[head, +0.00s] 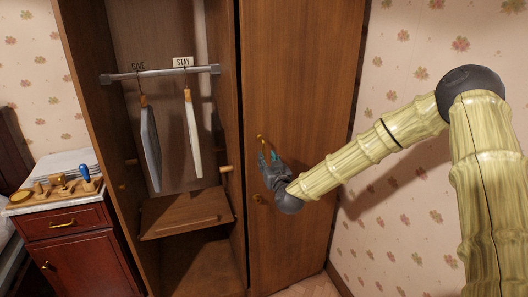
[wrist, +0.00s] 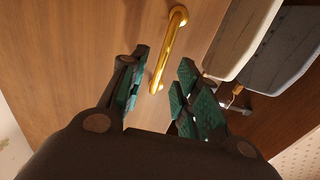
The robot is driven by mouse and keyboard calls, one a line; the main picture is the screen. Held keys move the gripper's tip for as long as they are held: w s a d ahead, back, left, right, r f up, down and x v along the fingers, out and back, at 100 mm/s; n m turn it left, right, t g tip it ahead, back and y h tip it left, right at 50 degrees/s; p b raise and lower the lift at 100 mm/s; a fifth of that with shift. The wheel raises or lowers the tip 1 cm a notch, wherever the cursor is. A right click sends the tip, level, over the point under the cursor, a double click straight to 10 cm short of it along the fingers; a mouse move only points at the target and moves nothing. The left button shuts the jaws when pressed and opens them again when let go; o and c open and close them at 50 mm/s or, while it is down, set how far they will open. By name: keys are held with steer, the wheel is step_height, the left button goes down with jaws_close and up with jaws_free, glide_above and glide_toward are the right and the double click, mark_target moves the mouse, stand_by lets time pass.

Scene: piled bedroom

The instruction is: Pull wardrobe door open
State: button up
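The brown wooden wardrobe door (head: 298,75) on the right side of the wardrobe looks closed; it also fills the left of the wrist view (wrist: 70,50). Its brass bar handle shows in the wrist view (wrist: 172,40), and its upper end in the head view (head: 260,138). My gripper (head: 268,160) is at the handle, hiding part of it in the head view. In the wrist view its teal-padded fingers (wrist: 163,62) are spread, with the handle's lower end between or just beyond the tips. I cannot tell whether they touch it.
The wardrobe's left side is open, with a rail (head: 160,74) holding two hanging panels (head: 193,130) under "GIVE" and "STAY" tags, and a shelf (head: 185,213). A red nightstand (head: 68,225) stands left. A papered wall (head: 420,45) is close on the right.

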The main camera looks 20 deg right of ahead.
mark_target(264, 154)
steer(key=shift+w+p, duration=0.6)
steer(key=shift+w, duration=2)
jaws_close()
